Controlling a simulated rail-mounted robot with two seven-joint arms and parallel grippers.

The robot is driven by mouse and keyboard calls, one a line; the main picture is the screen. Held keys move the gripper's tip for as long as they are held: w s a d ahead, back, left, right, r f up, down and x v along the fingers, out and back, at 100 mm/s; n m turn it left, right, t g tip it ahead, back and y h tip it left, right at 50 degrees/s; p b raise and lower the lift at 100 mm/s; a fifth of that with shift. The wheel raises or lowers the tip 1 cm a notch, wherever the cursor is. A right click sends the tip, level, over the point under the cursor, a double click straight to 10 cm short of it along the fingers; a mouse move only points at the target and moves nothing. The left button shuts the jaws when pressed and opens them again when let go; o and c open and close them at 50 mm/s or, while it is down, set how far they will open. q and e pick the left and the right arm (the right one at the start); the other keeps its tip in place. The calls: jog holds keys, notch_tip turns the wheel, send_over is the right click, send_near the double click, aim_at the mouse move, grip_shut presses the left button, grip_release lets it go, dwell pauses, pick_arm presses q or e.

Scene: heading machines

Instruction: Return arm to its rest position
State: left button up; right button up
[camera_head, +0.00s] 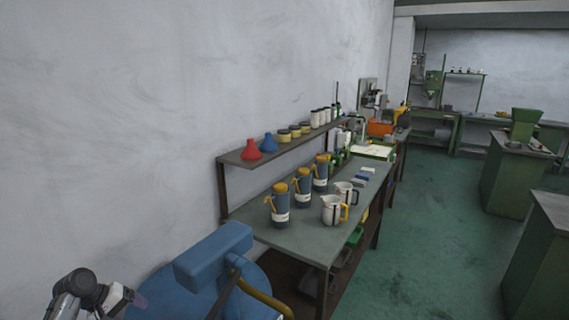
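Part of my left arm, grey and black, shows at the bottom left corner. A small pale end with a purplish tip, which looks like my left gripper (130,298), is beside the blue machine (215,255). It is too small and cut off to tell whether it is open or shut, or whether it holds anything. My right arm and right gripper are not in view.
A grey workbench (262,236) along the wall holds several blue jugs (280,205) and white pitchers (332,210). A shelf (232,157) above holds red and blue flasks and jars. Green cabinets (510,185) stand right; the green floor (425,240) between is clear.

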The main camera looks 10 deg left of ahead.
pick_arm(q)
jog(key=w+d+r+m+t+y, duration=0.2)
jog(key=d+r+m+t+y, duration=0.1)
jog(key=d+r+m+y, duration=0.45)
jog(key=s+d+m+t, duration=0.3)
jog(key=s+d, duration=0.5)
jog(key=d, duration=0.3)
jog(key=s+d+f+g+h, duration=0.15)
jog(key=s+d+f, duration=0.25)
jog(key=s+f, duration=0.5)
jog(key=s+d+f+g, duration=0.3)
jog(key=s+d+f, duration=0.1)
jog(key=s, duration=0.9)
jog(key=s+d+f+g, duration=0.2)
jog(key=s+d+f, duration=0.2)
jog(key=s+f, duration=0.5)
notch_tip(320, 180, up, 33)
jog(key=s+p, duration=0.1)
jog(key=p, duration=2.9)
jog(key=shift+s+d+p, duration=0.2)
jog(key=shift+s+p, duration=0.05)
jog(key=shift+p, duration=0.1)
